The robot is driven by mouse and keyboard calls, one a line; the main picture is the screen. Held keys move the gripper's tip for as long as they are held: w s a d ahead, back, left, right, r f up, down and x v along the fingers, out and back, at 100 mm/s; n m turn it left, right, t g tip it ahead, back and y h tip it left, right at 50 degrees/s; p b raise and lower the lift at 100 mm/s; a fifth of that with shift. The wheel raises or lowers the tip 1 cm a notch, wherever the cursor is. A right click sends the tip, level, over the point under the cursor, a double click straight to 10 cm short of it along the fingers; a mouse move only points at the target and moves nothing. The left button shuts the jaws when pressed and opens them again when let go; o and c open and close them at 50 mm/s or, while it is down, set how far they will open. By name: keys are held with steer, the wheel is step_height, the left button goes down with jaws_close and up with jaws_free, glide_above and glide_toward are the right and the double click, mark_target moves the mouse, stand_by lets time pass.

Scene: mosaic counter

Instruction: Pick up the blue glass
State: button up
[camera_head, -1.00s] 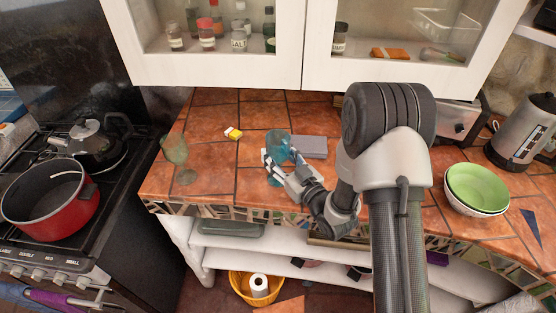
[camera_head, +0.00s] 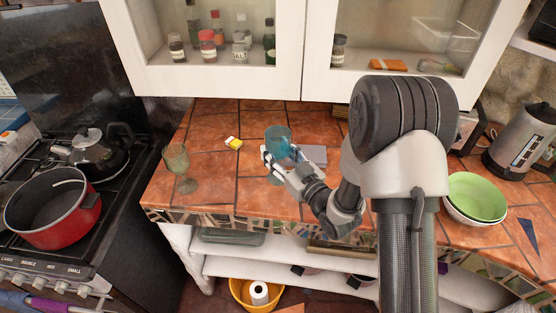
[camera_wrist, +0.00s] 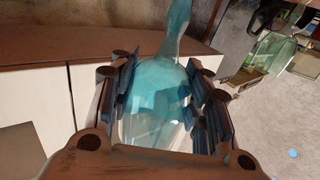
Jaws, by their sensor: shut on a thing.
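The blue glass (camera_head: 277,139) is a see-through goblet over the tiled counter, left of my arm. The glass looks roughly upright in the head view. Its foot is partly hidden by the fingers, and I cannot tell clearly whether it touches the counter.
A greenish goblet (camera_head: 178,165) stands left on the counter (camera_head: 215,190). Green bowls (camera_head: 476,194) and a kettle (camera_head: 522,142) are at right. A red pot (camera_head: 52,220) sits on the stove. White cabinets (camera_head: 215,77) hang above.

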step_height(320, 180, up, 15)
steer(key=p, duration=0.4)
steer(key=d+f+m+t+h, duration=0.3)
steer(key=d+m+h, duration=0.4)
steer(key=d, duration=0.9)
steer(key=h, duration=0.3)
steer(key=shift+w+d+h, duration=0.2)
steer(key=shift+w+h, duration=0.1)
steer(key=shift+w, duration=0.05)
steer(key=shift+a+f, duration=0.1)
